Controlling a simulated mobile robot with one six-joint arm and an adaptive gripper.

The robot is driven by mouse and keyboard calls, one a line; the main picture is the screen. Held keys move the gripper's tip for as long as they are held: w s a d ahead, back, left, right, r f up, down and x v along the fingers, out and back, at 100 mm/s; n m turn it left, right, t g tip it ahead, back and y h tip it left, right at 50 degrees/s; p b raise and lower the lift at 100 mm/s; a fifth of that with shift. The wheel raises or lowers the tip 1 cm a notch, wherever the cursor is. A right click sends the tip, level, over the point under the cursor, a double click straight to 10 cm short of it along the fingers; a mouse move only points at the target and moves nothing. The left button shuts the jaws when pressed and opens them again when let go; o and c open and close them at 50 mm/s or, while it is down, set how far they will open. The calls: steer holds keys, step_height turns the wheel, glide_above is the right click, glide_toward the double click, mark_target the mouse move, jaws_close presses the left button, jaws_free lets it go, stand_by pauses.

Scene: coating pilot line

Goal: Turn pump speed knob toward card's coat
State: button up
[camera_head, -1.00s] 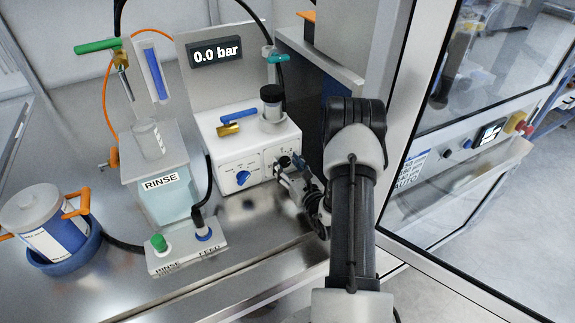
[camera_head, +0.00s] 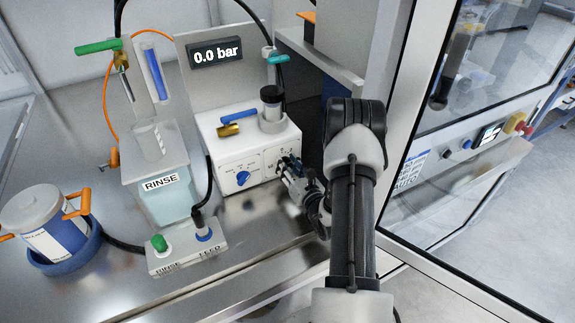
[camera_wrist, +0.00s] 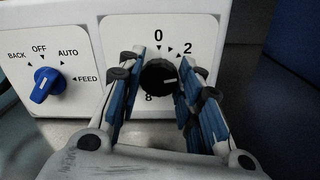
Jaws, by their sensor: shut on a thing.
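The black pump speed knob (camera_wrist: 158,76) sits on a white dial plate marked 0 at the top, 2 at the upper right and 8 at the lower left. Its white pointer line points roughly right, below the 2. Other numbers are hidden by my fingers. My gripper (camera_wrist: 156,82) is shut on the knob, with a blue-padded finger on each side. In the head view, my gripper (camera_head: 284,167) is at the right of the front of the white pump box (camera_head: 207,151) and hides most of the knob.
A blue selector knob (camera_wrist: 47,84), marked BACK, OFF, AUTO, FEED, is left of the dial. A button box (camera_head: 186,247) and a RINSE container (camera_head: 160,183) stand left. The display (camera_head: 215,53) reads 0.0 bar. A cabinet frame (camera_head: 395,130) is close right of my arm.

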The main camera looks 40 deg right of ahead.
steer(key=m, duration=0.3)
steer(key=shift+d, duration=0.1)
steer(key=o, duration=1.1)
steer(key=shift+c, duration=0.2)
steer(key=shift+s, duration=0.1)
steer(key=v, duration=1.2)
